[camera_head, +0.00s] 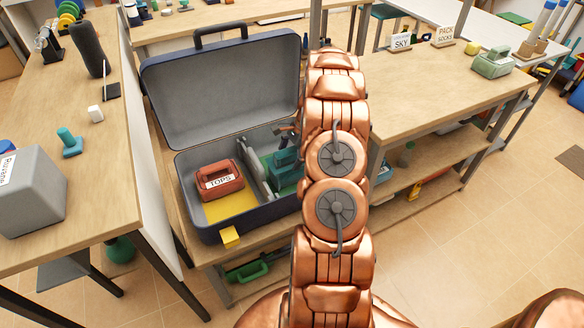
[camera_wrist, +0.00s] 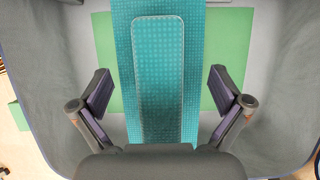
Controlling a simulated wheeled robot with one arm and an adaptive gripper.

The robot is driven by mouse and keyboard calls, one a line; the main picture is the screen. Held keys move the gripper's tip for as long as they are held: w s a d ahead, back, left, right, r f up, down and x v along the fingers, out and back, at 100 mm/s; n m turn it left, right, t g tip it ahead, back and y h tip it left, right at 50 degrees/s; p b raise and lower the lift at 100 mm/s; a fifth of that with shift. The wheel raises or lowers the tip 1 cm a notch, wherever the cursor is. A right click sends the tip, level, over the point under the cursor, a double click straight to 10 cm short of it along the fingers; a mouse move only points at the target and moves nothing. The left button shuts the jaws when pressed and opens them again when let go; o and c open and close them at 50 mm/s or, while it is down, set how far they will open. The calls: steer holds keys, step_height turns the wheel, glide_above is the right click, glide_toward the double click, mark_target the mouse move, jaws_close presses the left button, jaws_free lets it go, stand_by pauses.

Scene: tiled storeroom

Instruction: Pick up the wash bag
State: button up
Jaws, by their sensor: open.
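A teal bag with a handle, which I take for the wash bag (camera_head: 284,168), sits in the right part of the open suitcase (camera_head: 200,229), on a green patch. In the wrist view the textured teal bag (camera_wrist: 157,35) runs up the middle of the picture, with a raised outlined strip on it. My gripper (camera_wrist: 160,90) is open, with one finger on each side of the teal bag and a visible gap to both. In the head view my arm hides the suitcase's right side and most of the gripper.
A red case labelled TOPS (camera_head: 220,182) sits on the yellow patch in the suitcase's left part, beside a grey divider (camera_head: 257,170). The raised lid (camera_head: 222,90) stands behind. Suitcase walls flank my gripper. A table (camera_head: 430,90) stands to the right.

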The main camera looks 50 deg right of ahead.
steer(key=shift+f, duration=0.15)
steer(key=shift+c, duration=0.2)
steer(key=c, duration=1.5)
